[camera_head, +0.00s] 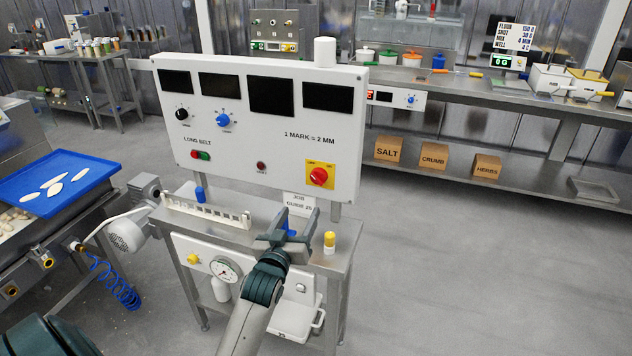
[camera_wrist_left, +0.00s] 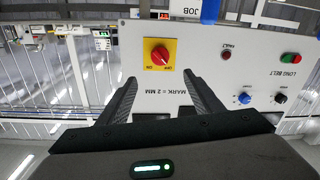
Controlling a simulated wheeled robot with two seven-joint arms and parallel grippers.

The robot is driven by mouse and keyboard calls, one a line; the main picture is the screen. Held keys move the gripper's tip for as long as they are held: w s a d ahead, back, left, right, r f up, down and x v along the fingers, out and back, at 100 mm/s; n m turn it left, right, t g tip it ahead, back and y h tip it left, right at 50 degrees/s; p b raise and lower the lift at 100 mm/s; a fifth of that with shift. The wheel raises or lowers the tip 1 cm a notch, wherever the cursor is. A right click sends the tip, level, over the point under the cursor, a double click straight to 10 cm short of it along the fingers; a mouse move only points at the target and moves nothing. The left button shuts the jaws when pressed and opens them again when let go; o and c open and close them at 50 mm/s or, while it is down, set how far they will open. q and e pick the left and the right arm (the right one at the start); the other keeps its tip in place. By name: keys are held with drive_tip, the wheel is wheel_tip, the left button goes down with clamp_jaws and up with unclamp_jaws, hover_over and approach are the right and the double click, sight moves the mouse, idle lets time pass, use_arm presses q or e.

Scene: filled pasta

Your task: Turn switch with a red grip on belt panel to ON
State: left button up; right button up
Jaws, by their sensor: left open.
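The switch with a red grip (camera_head: 318,176) sits on a yellow plate at the lower right of the white belt panel (camera_head: 240,150). The red grip also shows in the left wrist view (camera_wrist_left: 160,54), where the panel appears upside down. OFF and ON labels are on the plate; the grip looks slanted, seemingly towards OFF. My left gripper (camera_head: 298,214) is open and empty, in front of the stand and below the switch in the head view. In the left wrist view its fingers (camera_wrist_left: 160,80) point at the panel on either side of the switch, apart from it. My right gripper is not in view.
A blue tray (camera_head: 85,192) with pasta is at left. The floor to the right is clear.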

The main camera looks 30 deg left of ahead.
sight(317, 180)
use_arm(q)
drive_tip(key=p+x, duration=0.3)
drive_tip(key=x, duration=1.4)
drive_tip(key=shift+s+p, duration=0.1)
drive_tip(key=shift+p, duration=0.25)
drive_tip(key=c, duration=1.1)
